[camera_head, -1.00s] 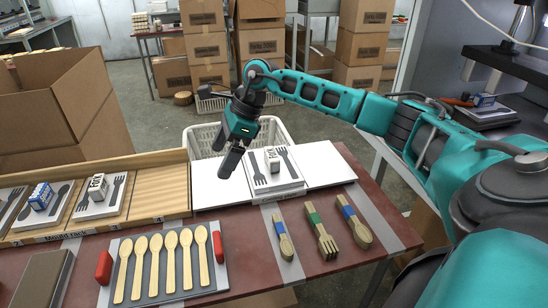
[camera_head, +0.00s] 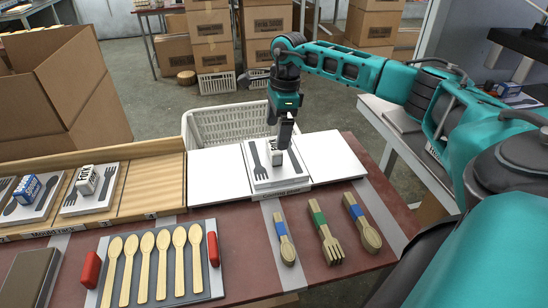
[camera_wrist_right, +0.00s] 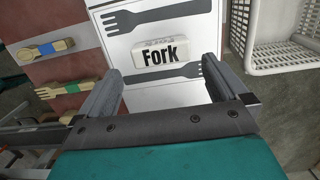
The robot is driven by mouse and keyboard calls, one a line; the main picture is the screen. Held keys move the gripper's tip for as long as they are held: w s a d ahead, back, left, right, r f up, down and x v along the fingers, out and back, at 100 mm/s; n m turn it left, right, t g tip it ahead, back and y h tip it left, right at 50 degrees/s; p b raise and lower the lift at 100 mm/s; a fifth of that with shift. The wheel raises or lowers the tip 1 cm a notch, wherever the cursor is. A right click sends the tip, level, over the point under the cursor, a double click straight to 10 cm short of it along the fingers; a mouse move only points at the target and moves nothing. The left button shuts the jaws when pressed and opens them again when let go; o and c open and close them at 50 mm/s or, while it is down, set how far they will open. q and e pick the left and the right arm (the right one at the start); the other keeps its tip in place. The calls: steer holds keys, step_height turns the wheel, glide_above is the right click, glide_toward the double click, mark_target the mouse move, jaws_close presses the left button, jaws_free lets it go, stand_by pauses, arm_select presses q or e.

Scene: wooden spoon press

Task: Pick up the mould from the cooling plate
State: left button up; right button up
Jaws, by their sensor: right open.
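The mould (camera_head: 262,176) is a pale slab with dark fork shapes and a white block labelled "Fork" (camera_wrist_right: 161,54) on top. It lies on the white cooling plate (camera_head: 335,155) at the middle of the table's back edge. My right gripper (camera_head: 281,146) points down over the mould, close to the fork block, and partly hides it. In the right wrist view the two fingers of my right gripper (camera_wrist_right: 158,84) are apart, with the mould's surface and the block ahead between them. The gripper holds nothing. My left gripper is not in view.
A wooden rack (camera_head: 151,190) with more moulds stands left of the plate. A white basket (camera_head: 228,124) is behind it. A grey tray of wooden spoons (camera_head: 196,292) and several banded utensils (camera_head: 325,236) lie in front.

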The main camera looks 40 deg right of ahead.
mark_target(274, 144)
steer(key=f, duration=0.5)
steer(key=shift+w+a+f+b, duration=0.3)
steer(key=shift+a+f, duration=0.05)
steer(key=shift+f, duration=0.05)
steer(key=c, duration=1.8)
steer(key=shift+w+r, duration=0.1)
steer(key=shift+r, duration=0.1)
